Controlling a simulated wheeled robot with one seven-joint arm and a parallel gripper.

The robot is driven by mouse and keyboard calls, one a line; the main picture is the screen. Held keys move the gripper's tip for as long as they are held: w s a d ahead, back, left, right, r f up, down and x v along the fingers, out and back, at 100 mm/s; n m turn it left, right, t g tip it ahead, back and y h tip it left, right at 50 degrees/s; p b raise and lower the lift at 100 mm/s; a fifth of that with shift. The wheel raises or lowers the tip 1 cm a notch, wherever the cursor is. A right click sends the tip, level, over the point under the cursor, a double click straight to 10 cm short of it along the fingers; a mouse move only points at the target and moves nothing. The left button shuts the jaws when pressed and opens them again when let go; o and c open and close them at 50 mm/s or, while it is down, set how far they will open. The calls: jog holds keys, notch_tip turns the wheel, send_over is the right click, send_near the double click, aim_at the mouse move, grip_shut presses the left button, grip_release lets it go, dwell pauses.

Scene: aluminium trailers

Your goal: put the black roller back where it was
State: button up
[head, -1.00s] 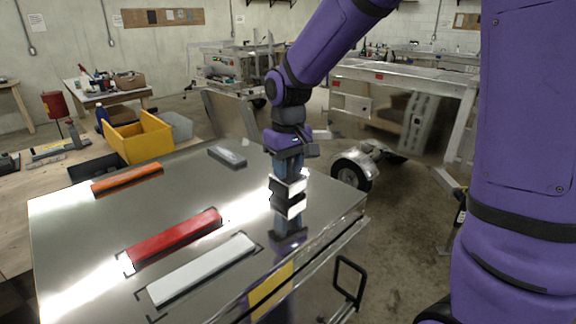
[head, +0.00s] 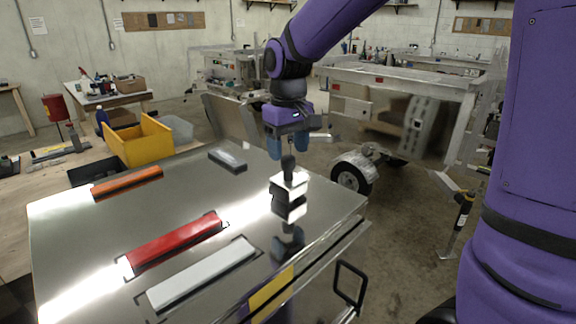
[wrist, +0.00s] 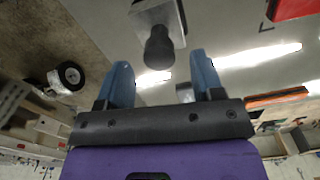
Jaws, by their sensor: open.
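A small pale block (head: 290,187) with a black rounded knob (head: 288,166) on top stands upright near the right edge of the shiny metal table top (head: 190,195). I cannot tell for sure whether it is the black roller; no other clear roller shows. The block's mirror image shows below it in the table top. My gripper (head: 289,153) is open and empty, pointing down just above the knob. In the wrist view the block (wrist: 157,14) and its knob (wrist: 158,48) lie beyond the spread blue fingers (wrist: 161,76), apart from them.
A red bar (head: 175,240) and a white bar (head: 203,273) lie within black corner marks. An orange bar (head: 128,181) and a dark grey bar (head: 228,159) lie farther back. A yellow bin (head: 140,142) stands behind the table. The table top between the bars is clear.

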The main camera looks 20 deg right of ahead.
notch_tip(320, 180, up, 6)
jog(key=shift+r, duration=0.2)
jog(key=shift+s+d+r, duration=0.15)
jog(key=shift+s, duration=0.15)
jog(key=s+d+m+t, duration=0.1)
jog(key=s+d+t, duration=0.1)
jog(key=s, duration=0.9)
jog(key=s+d+m+t, duration=0.1)
jog(key=s+d+t, duration=0.2)
jog(key=s, duration=0.8)
jog(key=shift+s+d+m, duration=0.25)
jog(key=shift+d+m, duration=0.15)
jog(key=shift+d, duration=0.45)
